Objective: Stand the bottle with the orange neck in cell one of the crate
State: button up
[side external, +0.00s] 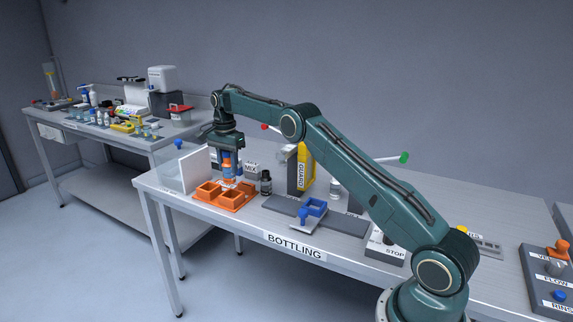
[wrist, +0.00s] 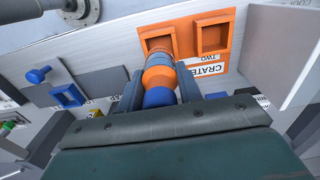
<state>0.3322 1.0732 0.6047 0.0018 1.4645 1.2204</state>
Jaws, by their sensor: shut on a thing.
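The bottle with the orange neck (wrist: 158,77) is blue with an orange band. My gripper (side external: 228,166) is shut on it, with one finger on each side in the wrist view (wrist: 158,92). In the side view the bottle (side external: 227,165) hangs about upright over the orange crate (side external: 238,207). In the wrist view the crate (wrist: 190,40) shows two square cells, and the bottle's far end overlaps the near edge of the left cell. The word TWO is beside the right cell. I cannot tell whether the bottle's base is inside a cell or above it.
A dark bottle (side external: 266,184) stands right of the crate. A pale upright panel (side external: 193,171) stands behind and left of it. A blue square holder (side external: 313,207) and a yellow guard (side external: 305,172) are further right. A second bench (side external: 100,135) is at the far left.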

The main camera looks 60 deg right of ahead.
aim_at(230, 174)
jog(key=shift+d+r, duration=0.1)
jog(key=shift+d, duration=0.05)
jog(key=shift+f, duration=2.05)
jog(key=shift+f, duration=0.1)
jog(key=shift+f, duration=1.85)
jog(key=shift+f, duration=0.15)
jog(key=o, duration=1)
